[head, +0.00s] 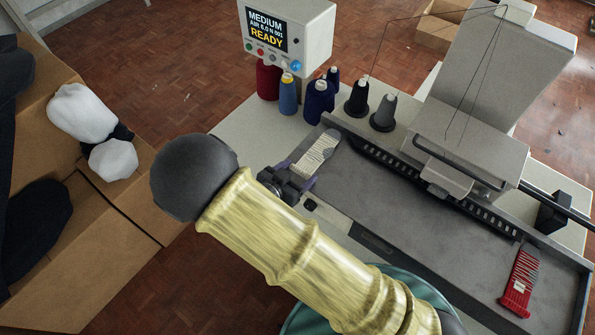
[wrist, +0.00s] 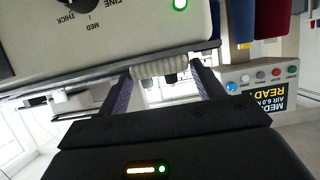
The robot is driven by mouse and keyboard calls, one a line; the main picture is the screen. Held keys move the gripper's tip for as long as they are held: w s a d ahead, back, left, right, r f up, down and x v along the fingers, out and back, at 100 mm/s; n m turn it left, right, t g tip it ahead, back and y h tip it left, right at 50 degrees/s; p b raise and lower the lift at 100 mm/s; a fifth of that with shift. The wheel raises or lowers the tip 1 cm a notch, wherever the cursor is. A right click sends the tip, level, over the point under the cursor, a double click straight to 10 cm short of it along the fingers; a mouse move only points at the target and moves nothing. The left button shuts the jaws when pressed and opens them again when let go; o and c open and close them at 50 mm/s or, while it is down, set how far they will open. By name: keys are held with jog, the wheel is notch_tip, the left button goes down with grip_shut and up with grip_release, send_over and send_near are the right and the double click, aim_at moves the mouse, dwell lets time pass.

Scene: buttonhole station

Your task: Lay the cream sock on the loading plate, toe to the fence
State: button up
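The cream sock (head: 316,153) has a ribbed cream body and a grey end pointing away from me. It is at the far left end of the dark grey loading plate (head: 400,205), its grey end close to the back rail. My gripper (head: 296,173) has its purple fingers against both sides of the sock's near part. In the wrist view, the cream sock (wrist: 160,69) fills the gap between the fingertips of my gripper (wrist: 163,80). I cannot tell whether the sock touches the plate. My arm hides part of the plate's near side.
The machine head (head: 470,145) overhangs the back toothed rail (head: 385,160). Thread cones (head: 318,100) and a display box (head: 290,35) reading READY stand behind. A cardboard carton (head: 140,200) with white and dark items is left.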

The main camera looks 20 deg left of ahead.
jog(key=o, duration=0.3)
jog(key=shift+r, duration=0.1)
jog(key=b+v, duration=0.1)
jog(key=v, duration=1.1)
dwell(0.5)
